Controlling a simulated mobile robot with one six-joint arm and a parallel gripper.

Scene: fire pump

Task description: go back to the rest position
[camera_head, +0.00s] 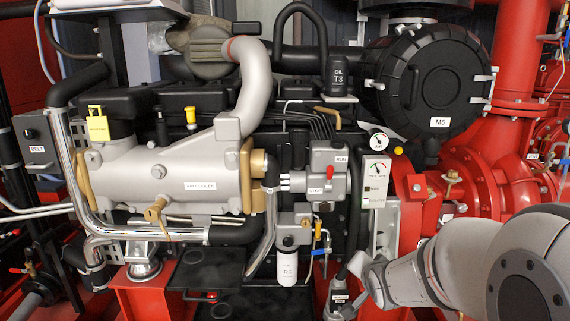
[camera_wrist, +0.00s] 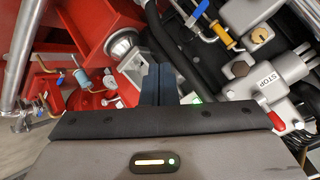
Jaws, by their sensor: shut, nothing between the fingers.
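My gripper (camera_wrist: 158,84) shows in the wrist view with its two dark fingers pressed together and nothing between them. The fingers point toward the engine's hoses and a round metal fitting (camera_wrist: 122,44) just left of them. A grey box marked STOP (camera_wrist: 265,80) with a red lever (camera_wrist: 276,121) is to the right. In the head view my grey arm (camera_head: 440,265) reaches in from the lower right, low in front of the engine.
The head view shows the STOP box (camera_head: 327,172), a gauge panel (camera_head: 375,182), a white filter (camera_head: 287,265) and blue and yellow valve handles (camera_head: 319,240) close left of my arm. Red pump flanges (camera_head: 480,170) stand behind it. A black M6 drum (camera_head: 432,80) is above.

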